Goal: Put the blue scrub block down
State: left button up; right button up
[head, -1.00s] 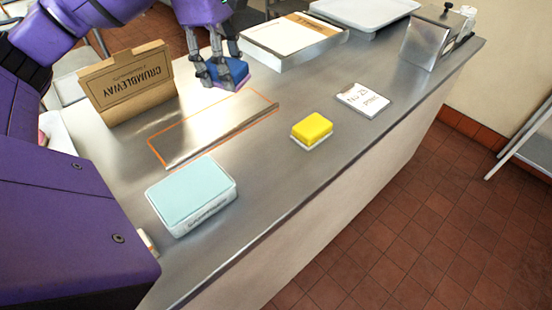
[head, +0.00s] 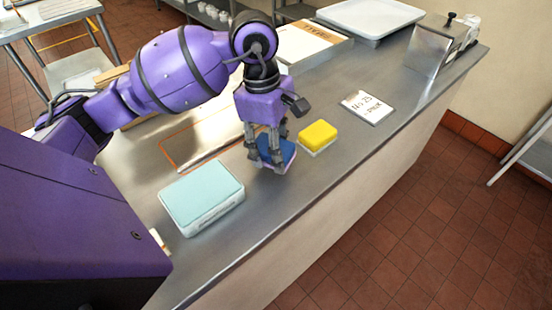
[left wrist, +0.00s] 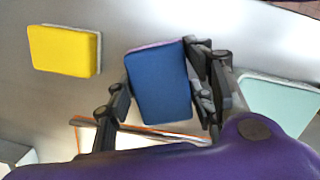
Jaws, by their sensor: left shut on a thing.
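The blue scrub block (head: 286,152) is between the fingers of my left gripper (head: 271,155), which is shut on it. In the left wrist view the block (left wrist: 161,85) fills the space between the two fingers of the gripper (left wrist: 165,95). The block is over the steel counter (head: 262,195), between a yellow block and a light blue box. I cannot tell whether its underside touches the counter. My right gripper is not in view.
A yellow block with a white base (head: 318,136) sits just right of the gripper; it also shows in the left wrist view (left wrist: 64,50). A light blue box (head: 201,194) lies to the left. A white card (head: 367,107) lies farther right. The counter's front edge is close.

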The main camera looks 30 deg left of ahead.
pick_arm(q)
jog(key=shift+s+d+f, duration=0.1)
jog(key=shift+d+f, duration=0.1)
jog(key=shift+f, duration=0.8)
jog(key=shift+s+d+f, duration=0.1)
jog(key=shift+d+f, duration=0.05)
jog(key=shift+f, duration=0.8)
jog(key=shift+f, duration=0.15)
jog(key=o, duration=1.1)
jog(key=r, duration=0.4)
jog(key=a+r, duration=0.1)
jog(key=r, duration=0.7)
jog(key=shift+a+r, duration=0.1)
jog(key=shift+a, duration=0.3)
